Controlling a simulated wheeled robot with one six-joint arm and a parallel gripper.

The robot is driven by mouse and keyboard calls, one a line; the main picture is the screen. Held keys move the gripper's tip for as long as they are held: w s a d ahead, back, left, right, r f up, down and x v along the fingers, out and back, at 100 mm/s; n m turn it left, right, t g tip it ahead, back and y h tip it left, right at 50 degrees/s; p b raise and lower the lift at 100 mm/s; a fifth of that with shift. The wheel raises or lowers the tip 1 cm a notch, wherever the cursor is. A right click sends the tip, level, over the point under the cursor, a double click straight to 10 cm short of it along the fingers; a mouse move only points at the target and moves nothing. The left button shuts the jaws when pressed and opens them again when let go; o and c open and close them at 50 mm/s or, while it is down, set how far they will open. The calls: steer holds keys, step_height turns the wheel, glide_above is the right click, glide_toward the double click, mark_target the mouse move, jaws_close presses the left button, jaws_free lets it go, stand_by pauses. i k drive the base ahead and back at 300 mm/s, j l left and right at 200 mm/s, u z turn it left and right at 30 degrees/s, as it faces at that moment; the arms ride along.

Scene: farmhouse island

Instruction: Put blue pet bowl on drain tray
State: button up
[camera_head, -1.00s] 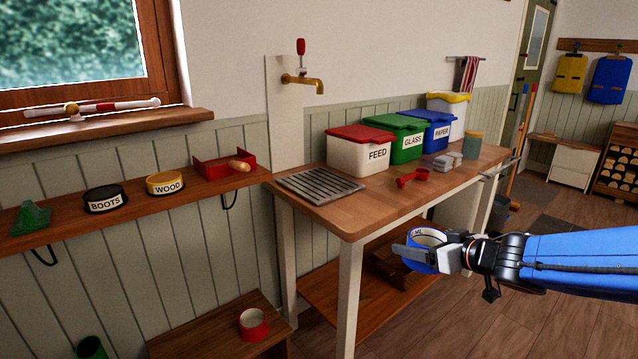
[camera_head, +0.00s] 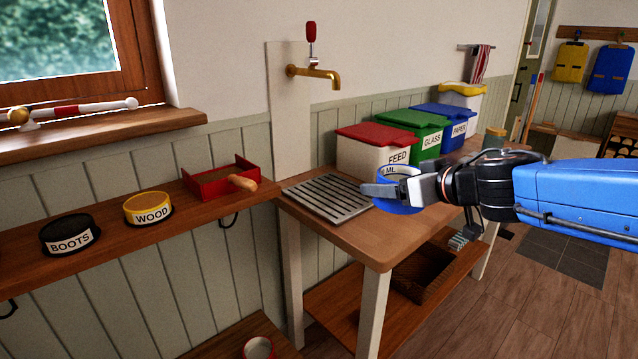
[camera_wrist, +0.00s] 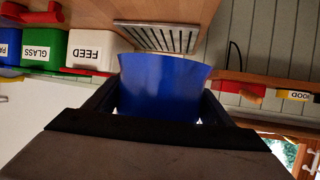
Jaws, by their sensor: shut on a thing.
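The blue pet bowl (camera_head: 398,208) is held in my gripper (camera_head: 392,191), in front of the red-lidded bin and over the near part of the wooden bench in the head view. Its white label is partly hidden by the fingers. The bowl also fills the middle of the wrist view (camera_wrist: 160,88), between the two dark fingers. The drain tray (camera_head: 328,197) is a slatted grey metal rack set on the bench below the brass tap, just left of the bowl. Nothing lies on it. In the wrist view the tray (camera_wrist: 158,38) shows beyond the bowl.
The FEED bin (camera_head: 372,152), GLASS bin (camera_head: 425,142) and PAPER bin (camera_head: 458,130) stand along the wall behind my gripper. The brass tap (camera_head: 318,75) juts out above the tray. A shelf at left holds the BOOTS bowl (camera_head: 70,236), WOOD bowl (camera_head: 149,210) and red tray (camera_head: 218,186).

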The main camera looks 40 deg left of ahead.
mark_target(333, 193)
steer(key=i+j, duration=0.1)
steer(key=j, duration=0.7)
steer(key=i+j, duration=0.15)
steer(key=j, duration=0.3)
